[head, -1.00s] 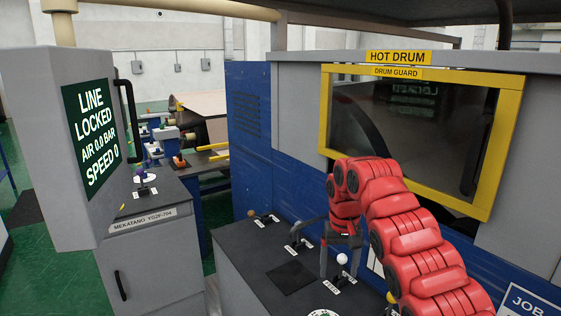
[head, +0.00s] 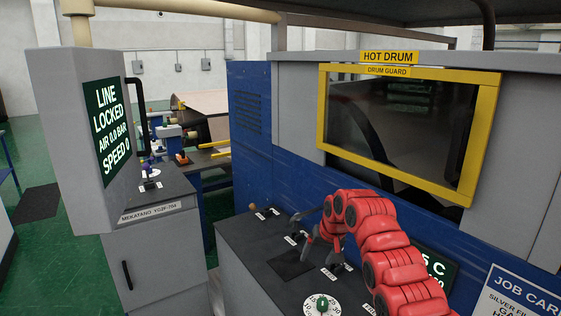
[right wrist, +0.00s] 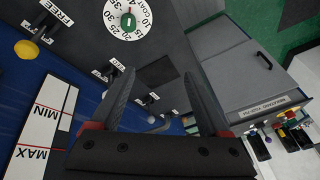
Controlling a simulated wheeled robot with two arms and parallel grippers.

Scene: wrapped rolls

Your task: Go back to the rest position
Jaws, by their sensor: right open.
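My right arm is red and jointed and reaches in from the lower right in the head view. My right gripper (head: 319,252) hangs over the dark control console (head: 241,253), below the bend of the arm. In the right wrist view my right gripper (right wrist: 158,77) has its two dark fingers wide apart, with nothing between them. I cannot tell its exact height above the console. My left gripper shows in neither view.
The console carries several small levers and a round white dial (head: 322,305). The yellow-framed drum guard (head: 481,135) stands behind. A grey cabinet (head: 158,262) with a "LINE LOCKED" screen (head: 107,133) stands left. Green floor (head: 60,270) is open at far left.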

